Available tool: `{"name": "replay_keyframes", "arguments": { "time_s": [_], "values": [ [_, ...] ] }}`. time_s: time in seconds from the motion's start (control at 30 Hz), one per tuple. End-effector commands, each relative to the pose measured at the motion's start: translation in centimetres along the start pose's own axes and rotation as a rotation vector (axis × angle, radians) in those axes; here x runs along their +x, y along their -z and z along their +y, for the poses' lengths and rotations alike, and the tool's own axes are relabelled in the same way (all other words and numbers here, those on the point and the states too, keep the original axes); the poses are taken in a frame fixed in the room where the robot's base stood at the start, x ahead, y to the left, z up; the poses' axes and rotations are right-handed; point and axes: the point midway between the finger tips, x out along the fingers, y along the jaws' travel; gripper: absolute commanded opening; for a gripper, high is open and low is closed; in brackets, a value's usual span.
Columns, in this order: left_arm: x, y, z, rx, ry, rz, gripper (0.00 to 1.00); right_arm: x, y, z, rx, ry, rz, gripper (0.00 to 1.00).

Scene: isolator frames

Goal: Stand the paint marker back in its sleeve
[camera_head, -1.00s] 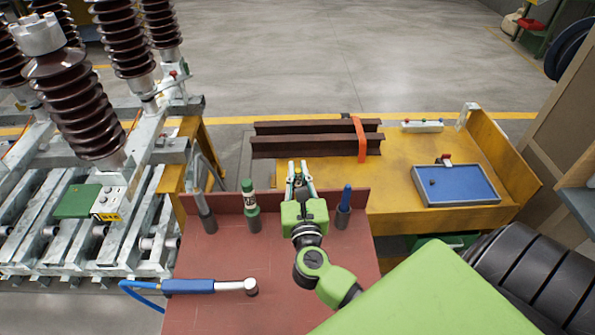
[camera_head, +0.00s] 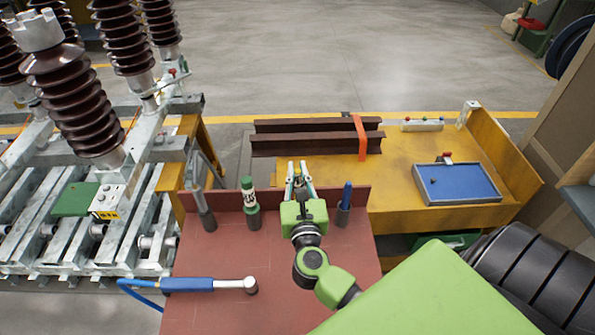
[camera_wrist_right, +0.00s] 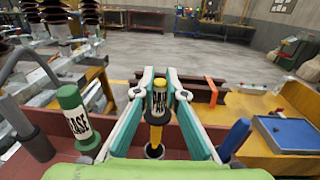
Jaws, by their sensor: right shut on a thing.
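In the right wrist view the marker (camera_wrist_right: 158,104) is clasped by both fingers (camera_wrist_right: 160,88). A dark round sleeve (camera_wrist_right: 154,151) shows directly below the marker's yellow end. I cannot tell whether that end is inside the sleeve or just above it. In the head view the gripper body hides the sleeve and most of the marker. My left gripper is not in view.
A grey tool (camera_head: 200,203) stands farther left. A blue-handled tool (camera_head: 190,285) lies on the red bench (camera_head: 225,257). Steel beams (camera_head: 300,145) lie behind.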

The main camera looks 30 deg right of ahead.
Motion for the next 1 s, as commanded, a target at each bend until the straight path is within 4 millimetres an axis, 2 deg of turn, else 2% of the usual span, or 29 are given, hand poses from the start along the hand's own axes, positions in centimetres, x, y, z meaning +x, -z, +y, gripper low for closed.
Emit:
{"name": "replay_keyframes", "arguments": {
  "time_s": [1.0],
  "values": [
    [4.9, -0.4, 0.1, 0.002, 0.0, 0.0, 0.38, 0.0, 5.4, 0.0, 0.0, 0.001, 0.001, 0.0]
  ]
}}
